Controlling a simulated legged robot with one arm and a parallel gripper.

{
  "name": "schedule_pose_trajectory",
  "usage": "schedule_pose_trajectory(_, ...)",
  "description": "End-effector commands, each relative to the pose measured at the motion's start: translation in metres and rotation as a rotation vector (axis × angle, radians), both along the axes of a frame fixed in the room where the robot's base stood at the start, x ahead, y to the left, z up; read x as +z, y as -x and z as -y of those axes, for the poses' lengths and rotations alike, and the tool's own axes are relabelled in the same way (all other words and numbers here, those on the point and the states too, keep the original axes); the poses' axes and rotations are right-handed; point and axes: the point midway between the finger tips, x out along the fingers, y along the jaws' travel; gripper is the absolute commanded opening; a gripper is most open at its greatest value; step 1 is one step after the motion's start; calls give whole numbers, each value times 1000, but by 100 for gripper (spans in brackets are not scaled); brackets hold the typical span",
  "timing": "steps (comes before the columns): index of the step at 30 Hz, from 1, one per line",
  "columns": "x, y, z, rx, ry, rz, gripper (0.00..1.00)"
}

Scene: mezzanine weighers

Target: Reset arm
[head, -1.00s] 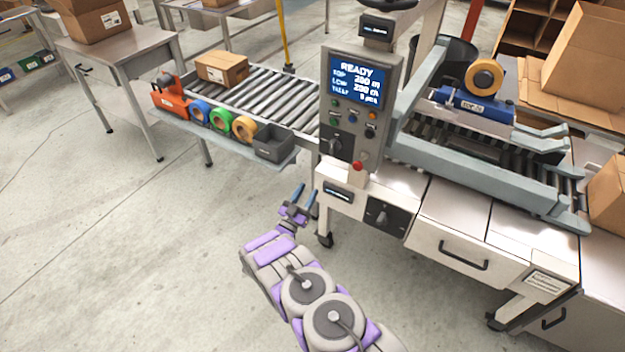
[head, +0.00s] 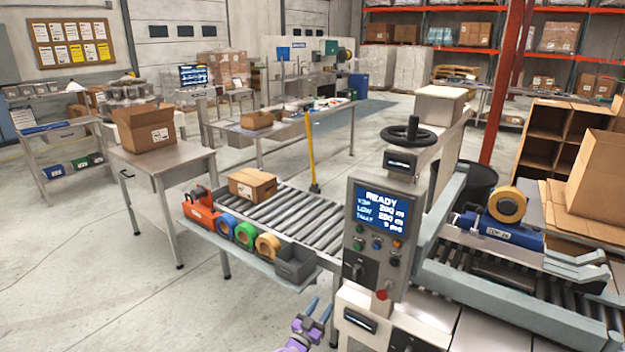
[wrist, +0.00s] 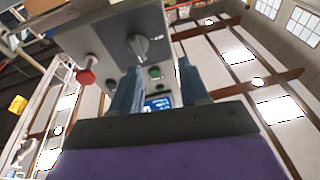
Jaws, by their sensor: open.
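My gripper (head: 312,312) shows at the bottom middle of the head view, below and left of the control panel (head: 375,232). Its two blue fingers are apart with nothing between them. In the wrist view the open fingers (wrist: 158,88) point up toward the panel's underside, where a black knob (wrist: 137,46) and a red button (wrist: 86,76) show. The panel's screen reads READY in the head view. Most of my arm is below the frame.
A roller conveyor (head: 300,218) carries a cardboard box (head: 252,185). Its side shelf holds an orange tape dispenser (head: 201,212), several tape rolls and a grey bin (head: 296,265). A blue tape head (head: 500,232) sits on the machine at right. Open floor (head: 100,290) lies at left.

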Motion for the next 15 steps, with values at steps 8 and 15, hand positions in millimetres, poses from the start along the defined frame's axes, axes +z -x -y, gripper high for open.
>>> schedule_pose_trajectory(8,55,-47,-18,168,-174,-188,45)
schedule_pose_trajectory(15,100,-55,-32,311,-286,-361,45)
